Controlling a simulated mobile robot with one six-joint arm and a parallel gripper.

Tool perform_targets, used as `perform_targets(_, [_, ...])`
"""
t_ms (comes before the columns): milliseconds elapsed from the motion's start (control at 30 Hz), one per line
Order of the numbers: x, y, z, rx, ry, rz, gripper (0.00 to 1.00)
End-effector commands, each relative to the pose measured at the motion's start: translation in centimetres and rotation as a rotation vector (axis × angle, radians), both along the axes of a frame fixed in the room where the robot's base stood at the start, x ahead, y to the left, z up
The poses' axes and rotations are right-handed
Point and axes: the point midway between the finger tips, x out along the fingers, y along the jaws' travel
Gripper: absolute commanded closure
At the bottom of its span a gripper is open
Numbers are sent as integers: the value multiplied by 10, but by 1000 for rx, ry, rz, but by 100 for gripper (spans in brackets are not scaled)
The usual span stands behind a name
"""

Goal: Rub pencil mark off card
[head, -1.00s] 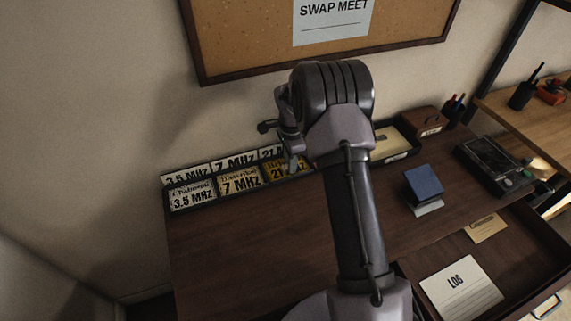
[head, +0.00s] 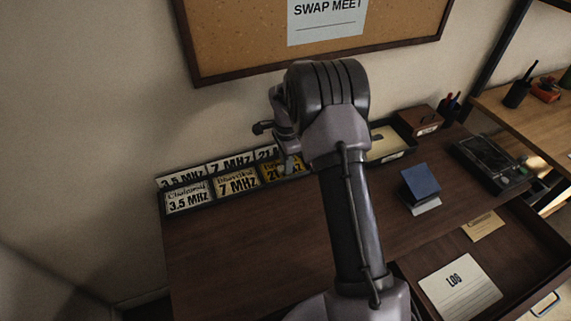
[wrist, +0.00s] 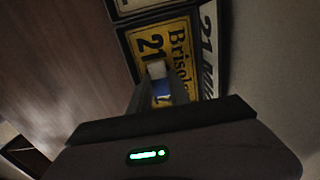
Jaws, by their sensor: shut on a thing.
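My gripper (wrist: 158,84) is shut on a small white and blue block (wrist: 157,69), which looks like an eraser. In the head view the yellow card (head: 270,173) stands at the right end of the front row of cards, partly hidden by my wrist. The block is not clear in the head view. No pencil mark can be made out; the block covers part of the card.
A 7 MHz card (head: 237,183) and a 3.5 MHz card (head: 188,198) stand left of the yellow one, with more cards behind. The open drawer holds a log sheet (head: 459,287). The desk's middle is bare.

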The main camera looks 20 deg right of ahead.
Motion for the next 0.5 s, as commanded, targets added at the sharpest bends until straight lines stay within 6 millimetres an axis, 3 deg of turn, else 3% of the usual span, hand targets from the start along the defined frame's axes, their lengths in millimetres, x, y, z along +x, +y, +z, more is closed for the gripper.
perform_targets(233, [2,22,-2,0,0,1,100])
perform_targets(500, [-2,-2,0,0,0,-2,100])
